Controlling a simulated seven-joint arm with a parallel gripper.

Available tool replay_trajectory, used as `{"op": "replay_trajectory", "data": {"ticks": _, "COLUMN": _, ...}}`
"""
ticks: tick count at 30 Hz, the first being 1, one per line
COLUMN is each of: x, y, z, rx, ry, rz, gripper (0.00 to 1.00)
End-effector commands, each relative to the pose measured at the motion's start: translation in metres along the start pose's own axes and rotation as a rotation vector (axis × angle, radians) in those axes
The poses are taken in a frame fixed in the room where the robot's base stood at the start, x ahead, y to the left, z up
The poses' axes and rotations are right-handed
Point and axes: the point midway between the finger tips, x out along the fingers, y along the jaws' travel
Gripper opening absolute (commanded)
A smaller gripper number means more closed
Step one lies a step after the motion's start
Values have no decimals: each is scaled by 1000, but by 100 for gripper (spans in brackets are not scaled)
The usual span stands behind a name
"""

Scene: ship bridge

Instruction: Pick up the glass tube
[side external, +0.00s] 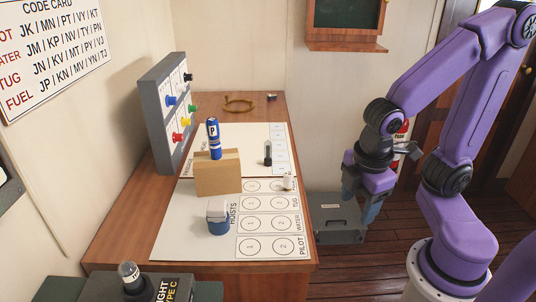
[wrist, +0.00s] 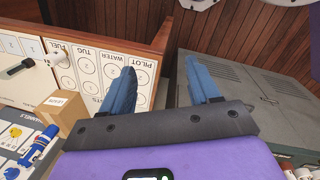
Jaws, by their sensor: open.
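My gripper (side external: 370,208) hangs to the right of the desk, over the floor beside the grey case. In the wrist view its two blue fingers (wrist: 160,72) are wide apart with nothing between them. A small upright piece with a dark body (side external: 267,154) stands on the white sheet; it also shows in the wrist view (wrist: 18,68), left of the fingers. A clear-topped piece (side external: 128,271) sits on a dark box at the bottom left. I cannot tell for certain which of these is the glass tube. Neither is touched by my gripper.
A grey case (side external: 338,220) stands beside the desk. The printed circles on the sheet are mostly clear.

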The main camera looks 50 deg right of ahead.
Motion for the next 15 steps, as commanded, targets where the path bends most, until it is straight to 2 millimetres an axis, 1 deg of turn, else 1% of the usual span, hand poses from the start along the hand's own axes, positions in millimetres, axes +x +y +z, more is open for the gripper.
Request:
{"op": "replay_trajectory", "data": {"ticks": 1, "x": 5, "y": 20, "z": -4, "rx": -24, "ry": -54, "rz": 55, "gripper": 61}}
{"op": "replay_trajectory", "data": {"ticks": 5, "x": 15, "y": 82, "z": -10, "rx": -114, "ry": -211, "rz": 214, "gripper": 61}}
{"op": "replay_trajectory", "data": {"ticks": 6, "x": 17, "y": 102, "z": -12, "rx": -144, "ry": -261, "rz": 260, "gripper": 61}}
{"op": "replay_trajectory", "data": {"ticks": 8, "x": 21, "y": 131, "z": -14, "rx": -189, "ry": -338, "rz": 324, "gripper": 61}}
{"op": "replay_trajectory", "data": {"ticks": 9, "x": 23, "y": 151, "z": -14, "rx": -221, "ry": -392, "rz": 364, "gripper": 61}}
{"op": "replay_trajectory", "data": {"ticks": 11, "x": 26, "y": 180, "z": -15, "rx": -269, "ry": -471, "rz": 421, "gripper": 61}}
{"op": "replay_trajectory", "data": {"ticks": 12, "x": 29, "y": 199, "z": -16, "rx": -304, "ry": -525, "rz": 457, "gripper": 61}}
{"op": "replay_trajectory", "data": {"ticks": 14, "x": 33, "y": 228, "z": -16, "rx": -355, "ry": -605, "rz": 507, "gripper": 61}}
{"op": "replay_trajectory", "data": {"ticks": 15, "x": 36, "y": 246, "z": -17, "rx": -393, "ry": -658, "rz": 539, "gripper": 61}}
